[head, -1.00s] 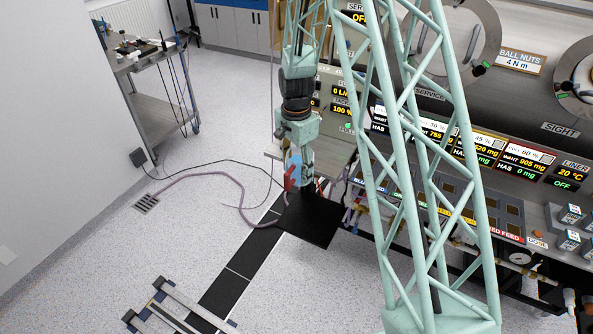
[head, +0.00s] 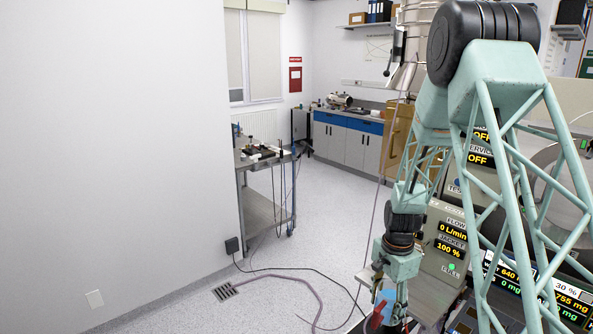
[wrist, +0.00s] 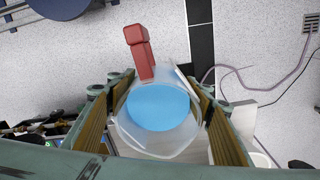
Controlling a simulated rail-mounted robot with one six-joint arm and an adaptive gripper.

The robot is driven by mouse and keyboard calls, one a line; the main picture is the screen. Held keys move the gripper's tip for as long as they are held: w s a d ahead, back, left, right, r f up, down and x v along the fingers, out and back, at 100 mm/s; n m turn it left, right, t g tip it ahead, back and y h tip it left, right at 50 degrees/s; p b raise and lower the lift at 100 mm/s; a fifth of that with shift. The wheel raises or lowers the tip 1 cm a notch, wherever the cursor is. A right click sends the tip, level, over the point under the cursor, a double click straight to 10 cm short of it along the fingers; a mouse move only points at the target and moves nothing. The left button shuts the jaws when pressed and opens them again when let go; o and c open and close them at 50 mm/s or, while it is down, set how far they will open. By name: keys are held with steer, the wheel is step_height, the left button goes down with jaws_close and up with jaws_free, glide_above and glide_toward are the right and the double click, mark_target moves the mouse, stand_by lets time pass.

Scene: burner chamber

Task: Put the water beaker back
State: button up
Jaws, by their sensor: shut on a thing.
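The water beaker (wrist: 158,108) is a clear vessel with blue liquid and a red handle (wrist: 140,52). In the wrist view it sits between the two fingers of my gripper (wrist: 163,92), which is shut on it. The handle points toward the top of that view. In the head view the beaker (head: 384,297) shows small at the bottom, below my wrist, with the red handle on its lower left. My gripper (head: 392,305) is partly hidden there. The beaker looks roughly upright. The place where it belongs cannot be told from these frames.
A control panel (head: 451,247) stands close to the right of my gripper. A steel cart (head: 266,205) stands at the left by the wall, with a blue-fronted bench (head: 348,138) behind. A hose (head: 300,279) and cable cross the open floor.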

steer(key=a+n, duration=0.1)
steer(key=a+f+n, duration=0.1)
steer(key=n, duration=0.1)
steer(key=shift+s+a, duration=0.1)
steer(key=shift+a, duration=0.05)
steer(key=s+a+f+n+b, duration=0.1)
steer(key=a+f+n+b, duration=0.1)
steer(key=a+n, duration=0.4)
steer(key=shift+a+f+n, duration=0.15)
steer(key=shift+f+n, duration=0.25)
steer(key=shift+n, duration=1.9)
steer(key=shift+s, duration=0.1)
steer(key=shift+r, duration=0.15)
